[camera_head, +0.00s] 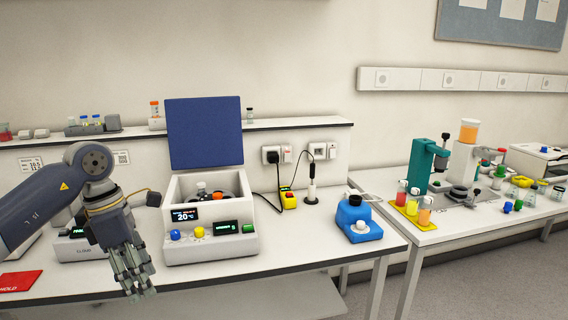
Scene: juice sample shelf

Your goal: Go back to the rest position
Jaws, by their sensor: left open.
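My left gripper (136,283) hangs from the arm at the left, fingers pointing down. It is open and nothing shows between its fingers. It is in front of the bench, left of a white centrifuge-like device (208,246), and does not seem to touch it. The device has its blue lid (204,132) raised, with dark and orange-capped items (201,188) inside. My right gripper does not show.
A blue device (356,222) stands at the bench's right end. The right bench holds a yellow tray (398,206) with several juice-coloured cups and a teal machine (422,168). A red card (20,281) lies at far left.

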